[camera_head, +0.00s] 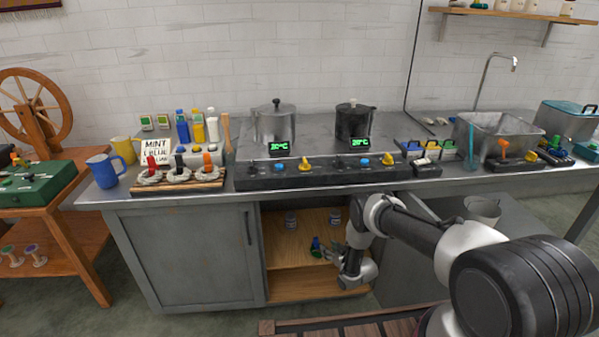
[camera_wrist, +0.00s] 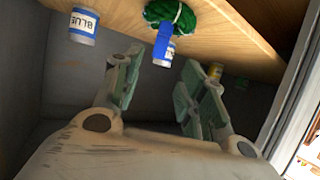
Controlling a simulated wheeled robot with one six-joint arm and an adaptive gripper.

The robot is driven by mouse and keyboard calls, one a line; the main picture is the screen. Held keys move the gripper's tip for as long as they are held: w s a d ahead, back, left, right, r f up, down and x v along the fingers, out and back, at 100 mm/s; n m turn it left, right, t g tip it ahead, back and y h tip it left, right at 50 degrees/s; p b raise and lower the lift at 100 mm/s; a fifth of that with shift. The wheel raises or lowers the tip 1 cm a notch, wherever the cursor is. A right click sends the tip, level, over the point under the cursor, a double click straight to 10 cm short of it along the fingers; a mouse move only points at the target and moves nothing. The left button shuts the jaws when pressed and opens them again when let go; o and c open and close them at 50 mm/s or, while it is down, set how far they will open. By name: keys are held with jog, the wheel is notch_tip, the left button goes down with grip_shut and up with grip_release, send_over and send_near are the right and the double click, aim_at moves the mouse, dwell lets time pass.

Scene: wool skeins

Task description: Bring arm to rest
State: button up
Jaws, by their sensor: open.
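My arm reaches down from the right in the head view, into the open cabinet under the counter.
The cabinet's closed left door (camera_head: 185,255) and the counter (camera_head: 220,187) bound the opening. A slatted wooden piece (camera_head: 340,326) lies in front.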

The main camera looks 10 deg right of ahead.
jog(key=s+d+f+g+h, duration=0.35)
jog(key=s+f+g, duration=0.25)
jog(key=s+f, duration=0.45)
jog(key=s+d+r+m+g, duration=0.1)
jog(key=s+d+r+g, duration=0.15)
jog(key=s, duration=0.25)
jog(key=s+d+r+m+g+h, duration=0.1)
jog(key=s+d+r+g, duration=0.15)
jog(key=r, duration=1.35)
jog(key=s+d+r+g+h, duration=0.15)
jog(key=s+r, duration=0.25)
jog(key=r, duration=1.1)
jog(key=s+d+r+m+g, duration=0.1)
jog(key=s+d+r+g, duration=0.15)
jog(key=r, duration=1.35)
jog(key=s+r+t, duration=0.2)
jog(key=s+r, duration=0.5)
jog(key=r, duration=0.4)
jog(key=s+r+m+t, duration=0.1)
jog(key=s+r+t, duration=0.1)
jog(key=s+r, duration=0.6)
jog(key=s+r+t, duration=0.3)
jog(key=s+r, duration=0.5)
jog(key=r, duration=0.5)
jog(key=shift+d+r+m+y, duration=0.2)
jog(key=shift+r+m+y, duration=0.1)
jog(key=shift+r+y, duration=0.1)
